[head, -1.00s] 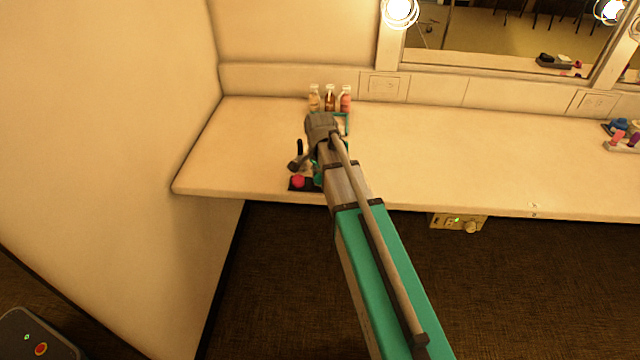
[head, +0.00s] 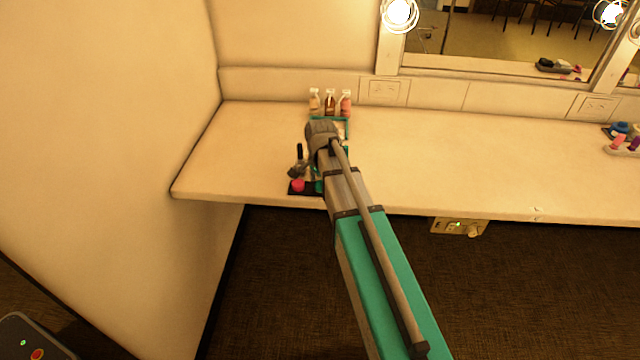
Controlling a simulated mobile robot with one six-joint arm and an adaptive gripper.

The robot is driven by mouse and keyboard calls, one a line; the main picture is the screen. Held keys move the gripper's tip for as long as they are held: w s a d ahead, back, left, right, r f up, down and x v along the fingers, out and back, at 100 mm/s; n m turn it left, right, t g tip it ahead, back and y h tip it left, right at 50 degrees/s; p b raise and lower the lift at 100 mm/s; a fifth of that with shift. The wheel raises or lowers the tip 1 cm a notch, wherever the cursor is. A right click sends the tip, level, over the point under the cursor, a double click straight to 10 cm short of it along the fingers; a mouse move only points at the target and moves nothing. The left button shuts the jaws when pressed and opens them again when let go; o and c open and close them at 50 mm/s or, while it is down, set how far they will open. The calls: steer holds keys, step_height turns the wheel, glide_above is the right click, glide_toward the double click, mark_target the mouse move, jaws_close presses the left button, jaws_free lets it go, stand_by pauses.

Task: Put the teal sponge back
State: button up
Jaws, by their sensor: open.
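My gripper (head: 298,171) is small and dark in the head view, low over the left part of the counter, mostly hidden by my own wrist. It is open, and I see nothing held in it. Below it lies a dark tray or mat (head: 297,190) with a pink-red round item (head: 298,185) on it. A small green-teal patch (head: 319,186) shows beside my arm there; I cannot tell whether it is the teal sponge. Behind my wrist is a teal-edged square or tray (head: 346,125), its near part hidden by my arm.
Several small bottles (head: 330,103) stand at the counter's back. A black upright item (head: 299,151) is near my gripper. The counter (head: 450,155) is clear to the right, up to a holder with colourful items (head: 626,146). A wall (head: 110,120) closes the left side.

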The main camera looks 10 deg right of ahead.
mark_target(321, 183)
steer(key=shift+r, duration=0.15)
step_height(321, 183, up, 12)
steer(key=p, duration=1.2)
steer(key=shift+s, duration=0.1)
stand_by(0.9)
steer(key=s+n, duration=1.2)
steer(key=s, duration=0.3)
steer(key=shift+s+n, duration=0.3)
steer(key=shift+s, duration=0.1)
stand_by(0.5)
